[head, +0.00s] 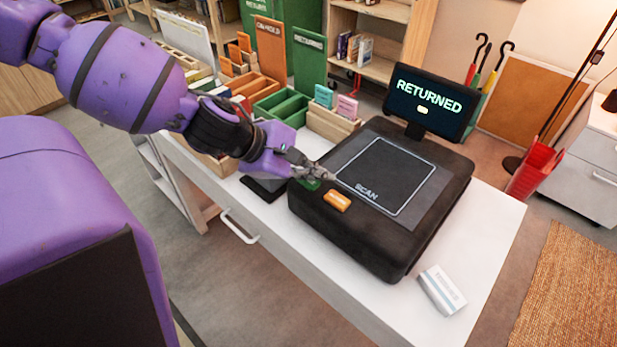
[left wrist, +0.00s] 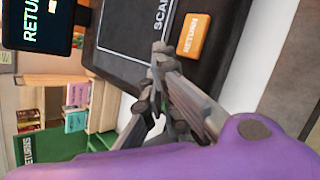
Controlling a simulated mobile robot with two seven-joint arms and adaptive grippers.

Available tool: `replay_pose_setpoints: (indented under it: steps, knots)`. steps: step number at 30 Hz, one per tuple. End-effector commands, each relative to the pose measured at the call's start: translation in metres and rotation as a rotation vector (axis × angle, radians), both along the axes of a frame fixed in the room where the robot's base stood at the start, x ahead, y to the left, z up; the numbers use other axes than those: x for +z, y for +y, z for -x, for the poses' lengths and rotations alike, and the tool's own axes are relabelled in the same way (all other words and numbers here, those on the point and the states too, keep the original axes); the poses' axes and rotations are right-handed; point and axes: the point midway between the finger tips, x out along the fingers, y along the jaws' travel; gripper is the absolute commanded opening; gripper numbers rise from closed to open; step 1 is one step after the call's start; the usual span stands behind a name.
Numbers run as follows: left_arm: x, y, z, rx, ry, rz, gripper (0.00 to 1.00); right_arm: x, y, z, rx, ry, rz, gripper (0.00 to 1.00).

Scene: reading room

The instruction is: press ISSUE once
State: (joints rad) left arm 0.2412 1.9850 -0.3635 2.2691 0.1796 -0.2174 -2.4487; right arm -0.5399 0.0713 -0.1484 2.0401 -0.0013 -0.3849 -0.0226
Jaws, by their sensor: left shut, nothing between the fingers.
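A black scanner station (head: 370,240) with a pad marked SCAN (head: 385,175) stands on the white desk. Its screen (head: 430,102) reads RETURNED. An orange button (head: 337,201) sits on its front edge; in the left wrist view this button (left wrist: 190,37) reads RETURN. A green button (head: 308,183) lies left of the orange one, mostly hidden under my left gripper, so its label cannot be read. My left gripper (head: 328,175) is shut and empty, with its tips over the green button's area; contact cannot be told. In the left wrist view the gripper (left wrist: 158,50) covers the green button. My right gripper is not in view.
A white card or box (head: 442,290) lies on the desk (head: 490,240) right of the scanner. Wooden trays with coloured cards (head: 335,121) and a green divider box (head: 281,105) stand behind. A dark flat pad (head: 264,187) lies left of the scanner.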

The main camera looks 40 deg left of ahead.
Motion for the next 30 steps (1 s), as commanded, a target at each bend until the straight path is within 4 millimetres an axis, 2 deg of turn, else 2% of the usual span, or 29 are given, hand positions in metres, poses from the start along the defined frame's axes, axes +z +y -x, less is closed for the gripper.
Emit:
replay_pose_setpoints:
  steps: [7, 18, 30]
  knots:
    - [-0.004, 0.0, 0.0, 0.001, 0.002, 0.0, 0.0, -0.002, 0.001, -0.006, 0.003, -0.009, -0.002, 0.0]
    - [-0.004, 0.0, 0.0, 0.001, 0.0, -0.001, 0.0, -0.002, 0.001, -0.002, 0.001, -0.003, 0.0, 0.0]
    - [0.014, 0.0, 0.0, -0.001, 0.0, -0.001, 0.0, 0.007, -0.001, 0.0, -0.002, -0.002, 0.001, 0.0]
